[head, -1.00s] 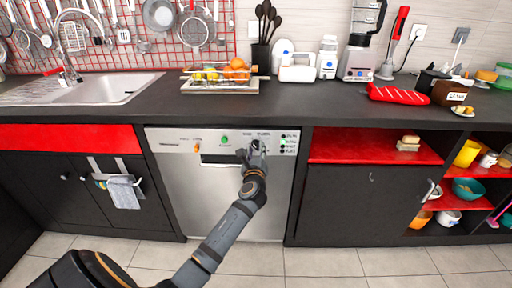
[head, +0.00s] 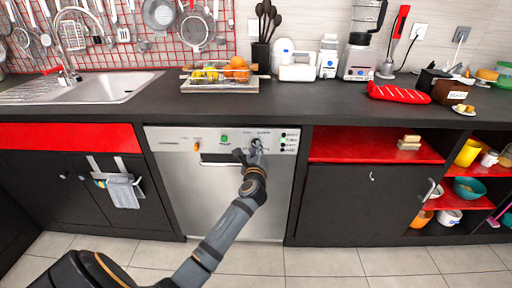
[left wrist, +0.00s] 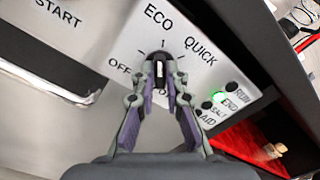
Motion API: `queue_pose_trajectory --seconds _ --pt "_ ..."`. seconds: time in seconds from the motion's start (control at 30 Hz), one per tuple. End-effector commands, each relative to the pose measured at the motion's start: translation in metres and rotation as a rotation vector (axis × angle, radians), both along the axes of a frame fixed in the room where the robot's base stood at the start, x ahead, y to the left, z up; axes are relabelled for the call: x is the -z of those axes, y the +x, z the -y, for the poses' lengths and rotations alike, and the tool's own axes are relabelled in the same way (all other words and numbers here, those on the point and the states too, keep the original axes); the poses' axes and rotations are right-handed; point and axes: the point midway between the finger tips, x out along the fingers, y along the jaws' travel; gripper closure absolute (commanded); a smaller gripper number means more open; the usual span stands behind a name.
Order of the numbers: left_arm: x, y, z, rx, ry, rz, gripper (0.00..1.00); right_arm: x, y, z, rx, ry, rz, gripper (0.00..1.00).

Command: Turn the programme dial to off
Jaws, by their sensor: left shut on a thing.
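The programme dial (left wrist: 160,74) is a small dark knob on the silver dishwasher panel, with a pale line on it. Labels OFF, ECO and QUICK surround it in the left wrist view; another label is mostly hidden between the fingers. Which label the dial points at I cannot tell for sure. My left gripper (left wrist: 161,68) is shut on the dial, with one fingertip on each side. In the head view my left gripper (head: 252,152) reaches the panel from below and covers part of the dial. My right gripper is not in view.
The dishwasher (head: 220,185) sits under the dark worktop (head: 330,103). Its door handle recess (head: 217,159) is left of the dial. A green light (left wrist: 218,94) glows beside END among several indicators. The front of the dishwasher is otherwise clear.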

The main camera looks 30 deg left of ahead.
Motion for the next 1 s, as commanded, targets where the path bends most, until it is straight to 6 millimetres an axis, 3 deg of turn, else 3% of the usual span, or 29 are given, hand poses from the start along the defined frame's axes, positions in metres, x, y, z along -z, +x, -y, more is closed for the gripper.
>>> queue_pose_trajectory --seconds 0.2,0.63,1.0 --pt "0.003 0.000 0.000 -0.001 -0.185 0.112 1.00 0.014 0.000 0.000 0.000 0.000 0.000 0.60" --pt "0.003 0.000 0.000 -0.001 -0.247 0.150 1.00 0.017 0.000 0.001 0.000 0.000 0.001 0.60" --pt "0.002 0.000 0.000 -0.001 -0.534 0.328 1.00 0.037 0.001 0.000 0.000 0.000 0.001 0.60"
